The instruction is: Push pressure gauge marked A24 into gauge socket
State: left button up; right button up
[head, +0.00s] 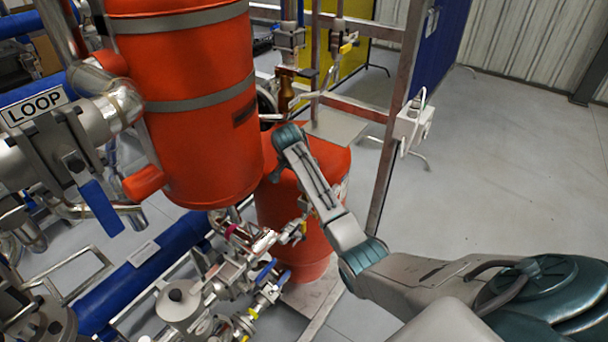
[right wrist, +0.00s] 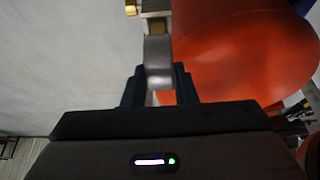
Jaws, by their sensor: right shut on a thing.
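In the right wrist view, my right gripper (right wrist: 159,72) is shut on a silver, rounded body, seen edge-on, that looks like the pressure gauge (right wrist: 158,52). Its dial and any A24 marking are not visible. A brass fitting (right wrist: 157,27) shows at its far end, against a pale metal piece (right wrist: 155,7) that may be the gauge socket; I cannot tell how deep it sits. In the head view, my right arm reaches in from the right, and its gripper is hidden by the red vessel. My left gripper is not in view.
The large red vessel (head: 195,90) stands left of my right arm, with a lower red tank (head: 300,255) beneath. Valves and pipes (head: 235,275) crowd the lower left. A steel frame (head: 395,130) carries a white box (head: 411,125). Open floor (head: 500,150) lies at right.

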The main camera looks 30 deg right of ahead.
jog(key=shift+f, duration=0.15)
jog(key=shift+f, duration=0.6)
jog(key=shift+f, duration=0.45)
dwell(0.6)
jog(key=o, duration=1.2)
jog(key=shift+c, duration=0.2)
jog(key=shift+r, duration=3.75)
